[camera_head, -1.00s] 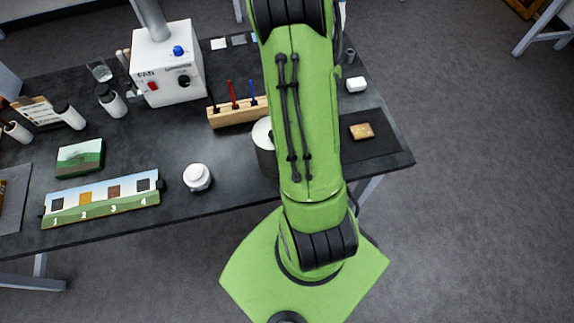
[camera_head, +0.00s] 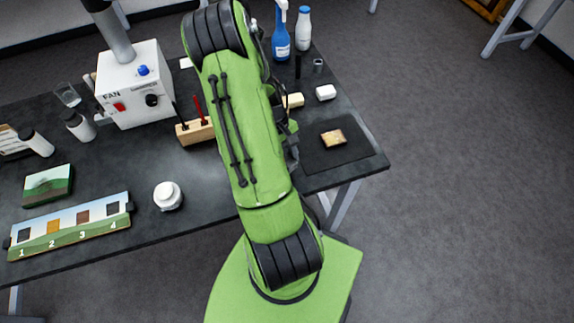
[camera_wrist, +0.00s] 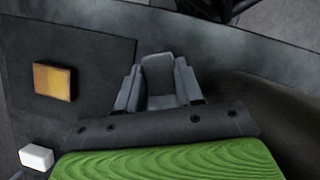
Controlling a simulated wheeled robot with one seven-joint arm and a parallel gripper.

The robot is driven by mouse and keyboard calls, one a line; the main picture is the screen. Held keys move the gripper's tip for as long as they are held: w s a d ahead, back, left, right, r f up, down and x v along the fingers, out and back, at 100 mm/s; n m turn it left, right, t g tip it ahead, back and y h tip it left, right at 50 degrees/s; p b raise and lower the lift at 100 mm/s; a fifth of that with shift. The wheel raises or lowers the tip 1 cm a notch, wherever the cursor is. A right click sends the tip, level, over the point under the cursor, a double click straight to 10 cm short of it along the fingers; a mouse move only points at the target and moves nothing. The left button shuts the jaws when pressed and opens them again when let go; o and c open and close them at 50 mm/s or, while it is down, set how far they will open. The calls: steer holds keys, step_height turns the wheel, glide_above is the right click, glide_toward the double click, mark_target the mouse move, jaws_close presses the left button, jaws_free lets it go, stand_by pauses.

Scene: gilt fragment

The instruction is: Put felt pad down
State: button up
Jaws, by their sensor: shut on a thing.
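My gripper (camera_wrist: 158,92) shows in the wrist view, its fingers closed on a small grey piece (camera_wrist: 158,72), which looks like the felt pad. The piece is held above the dark table, just beside the dark mat. In the head view, my green arm hides most of the gripper and the held piece. A gold-brown fragment (camera_head: 333,138) lies on the dark mat (camera_head: 350,156); it also shows in the wrist view (camera_wrist: 52,80), left of my gripper and apart from it.
A white block (camera_head: 326,92) and a cream block (camera_head: 293,100) stand behind the mat. Blue (camera_head: 281,35) and white (camera_head: 303,30) bottles stand at the back. A white jar (camera_head: 168,196), a numbered strip (camera_head: 70,228) and a fan box (camera_head: 142,85) stand left. Bare mat surrounds the fragment.

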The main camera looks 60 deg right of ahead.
steer(key=shift+f+b, duration=0.3)
steer(key=shift+f, duration=1.65)
steer(key=o, duration=0.9)
steer(key=shift+o, duration=0.2)
steer(key=shift+r, duration=0.35)
steer(key=p+v, duration=0.1)
steer(key=v, duration=1)
steer(key=shift+w+r+p, duration=0.25)
steer(key=shift+r+p, duration=0.05)
steer(key=shift+d, duration=0.1)
